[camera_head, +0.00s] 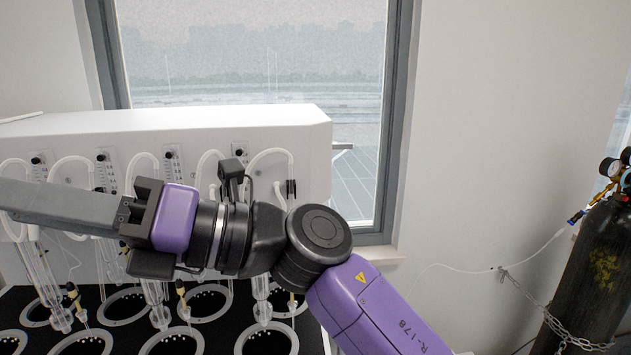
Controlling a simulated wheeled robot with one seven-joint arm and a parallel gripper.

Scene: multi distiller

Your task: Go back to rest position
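My gripper (65,205) stretches to the left edge of the view, in front of the multi distiller (190,125). Its grey end runs out of the picture, so its fingertips and anything in them are hidden. My purple and black arm comes up from the lower right and bends left at the round joint. The distiller is a white housing with several knobs, white hoses and glass tubes (38,270). My arm covers part of its front and hoses.
Several pale rings (172,342) are set in the black surface below the glass tubes. A dark gas cylinder (590,265) with gauges (612,168) and a chain (535,300) stands at the right. A window (250,50) is behind the distiller.

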